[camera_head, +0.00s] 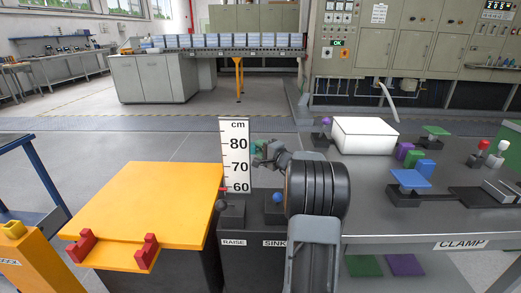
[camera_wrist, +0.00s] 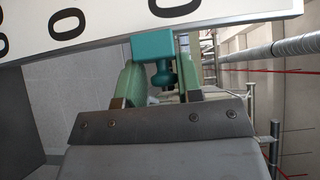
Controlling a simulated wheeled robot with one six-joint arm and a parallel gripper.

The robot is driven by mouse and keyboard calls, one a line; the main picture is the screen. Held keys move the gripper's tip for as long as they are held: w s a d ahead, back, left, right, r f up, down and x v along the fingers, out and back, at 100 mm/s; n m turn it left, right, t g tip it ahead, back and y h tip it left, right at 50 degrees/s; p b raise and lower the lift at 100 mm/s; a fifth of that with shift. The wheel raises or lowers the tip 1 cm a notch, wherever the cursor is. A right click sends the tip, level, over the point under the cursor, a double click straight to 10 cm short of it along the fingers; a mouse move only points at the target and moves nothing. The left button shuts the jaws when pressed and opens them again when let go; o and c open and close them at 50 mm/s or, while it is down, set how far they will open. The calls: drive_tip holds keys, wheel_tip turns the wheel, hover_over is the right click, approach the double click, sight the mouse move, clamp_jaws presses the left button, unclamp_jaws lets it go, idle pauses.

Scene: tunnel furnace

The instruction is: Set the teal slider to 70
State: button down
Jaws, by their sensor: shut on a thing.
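The teal slider (camera_head: 256,146) is at the right edge of the white upright scale (camera_head: 232,125), marked cm with 80, 70 and 60. It appears roughly level with the 80 mark, well above 70; my gripper partly hides it in the head view. My gripper (camera_head: 264,155) is shut on the slider. In the wrist view the teal slider (camera_wrist: 153,47) hangs at the edge of the scale board (camera_wrist: 85,25). Its knob lies between the two green fingers of my gripper (camera_wrist: 161,82).
An orange platform (camera_head: 155,195) with red stops stands left of the scale. A dark bench (camera_head: 375,225) at the right carries a white box (camera_head: 365,134) and coloured blocks.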

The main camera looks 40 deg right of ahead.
wheel_tip(320, 180, down, 8)
drive_tip(key=b, duration=0.7)
drive_tip(key=shift+r+b, duration=0.15)
drive_tip(key=shift+b, duration=0.25)
drive_tip(key=c, duration=1)
unclamp_jaws()
drive_tip(key=shift+o, duration=0.2)
drive_tip(key=shift+r, duration=0.1)
drive_tip(key=s+a+r+p, duration=0.6)
drive_tip(key=s+r, duration=0.6)
drive_tip(key=shift+s+r, duration=0.25)
drive_tip(key=shift+r, duration=0.15)
